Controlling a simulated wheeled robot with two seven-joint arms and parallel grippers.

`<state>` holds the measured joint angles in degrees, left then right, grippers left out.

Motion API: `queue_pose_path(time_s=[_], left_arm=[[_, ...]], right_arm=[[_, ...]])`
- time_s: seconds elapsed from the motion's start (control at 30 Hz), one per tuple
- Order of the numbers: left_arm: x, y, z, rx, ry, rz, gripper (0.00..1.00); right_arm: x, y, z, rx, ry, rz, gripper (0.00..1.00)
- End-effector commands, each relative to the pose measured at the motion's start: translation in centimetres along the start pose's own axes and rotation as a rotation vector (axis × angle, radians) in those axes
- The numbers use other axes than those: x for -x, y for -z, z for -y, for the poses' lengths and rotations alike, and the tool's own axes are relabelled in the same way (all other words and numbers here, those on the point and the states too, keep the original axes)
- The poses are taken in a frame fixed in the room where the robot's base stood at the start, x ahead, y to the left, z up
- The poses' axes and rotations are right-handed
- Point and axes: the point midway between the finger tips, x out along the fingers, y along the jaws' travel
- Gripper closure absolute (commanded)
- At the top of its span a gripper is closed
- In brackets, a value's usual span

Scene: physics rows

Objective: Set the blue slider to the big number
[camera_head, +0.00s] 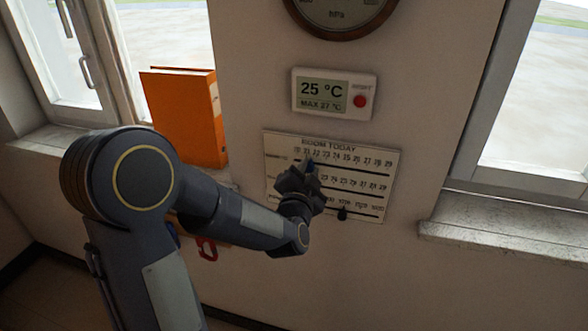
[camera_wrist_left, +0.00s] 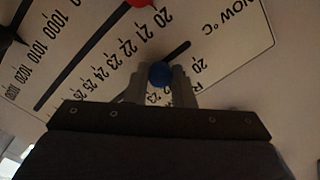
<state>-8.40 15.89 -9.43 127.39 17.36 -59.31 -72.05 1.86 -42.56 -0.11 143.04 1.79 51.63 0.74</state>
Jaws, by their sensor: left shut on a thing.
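A white board (camera_head: 378,158) headed "ROOM TODAY" hangs on the wall, with rows of numbers and slots. The blue slider (camera_head: 311,161) is on the top row, around the 22. It also shows in the wrist view (camera_wrist_left: 160,73), between the fingers of my left gripper (camera_head: 309,169), which is shut on it. A display (camera_head: 320,94) above reads 25 °C in big digits and MAX 27 °C in small ones. The gripper hides part of the lower rows in the head view.
A black slider (camera_head: 342,213) is on the bottom row. A red slider (camera_wrist_left: 138,3) shows at the wrist view's top edge. A round hPa gauge (camera_head: 338,14) hangs above. An orange binder (camera_head: 184,115) stands left, and a window sill (camera_head: 500,240) juts out right.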

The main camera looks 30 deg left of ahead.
Motion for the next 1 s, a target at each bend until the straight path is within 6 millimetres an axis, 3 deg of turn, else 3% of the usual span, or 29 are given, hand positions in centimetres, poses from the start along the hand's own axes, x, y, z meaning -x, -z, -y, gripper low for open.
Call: queue_pose_path(time_s=[0.1, 0.3, 0.7, 0.73, 0.87, 1.0], left_arm=[[0.2, 2.8, -2.7, 0.000, -0.006, -0.008, 1.00], [0.4, 5.5, -5.4, -0.002, -0.002, -0.004, 1.00], [0.4, 5.9, -5.8, -0.001, 0.002, 0.000, 1.00], [0.4, 5.9, -5.8, -0.001, 0.002, 0.000, 0.74], [0.4, 5.9, -5.8, -0.001, 0.002, 0.000, 0.57], [0.4, 5.9, -5.9, -0.001, 0.001, 0.000, 0.56]], right_arm=[[0.1, 0.1, 0.0, 0.000, 0.000, 0.000, 1.00], [0.3, 0.1, 0.1, 0.000, 0.000, 0.000, 1.00], [0.3, 0.1, 0.1, 0.000, 0.000, 0.000, 1.00], [0.3, 0.1, 0.1, 0.000, 0.000, 0.000, 1.00], [0.3, 0.1, 0.1, 0.000, 0.000, 0.000, 1.00], [0.3, 0.1, 0.1, 0.000, 0.000, 0.000, 1.00]])
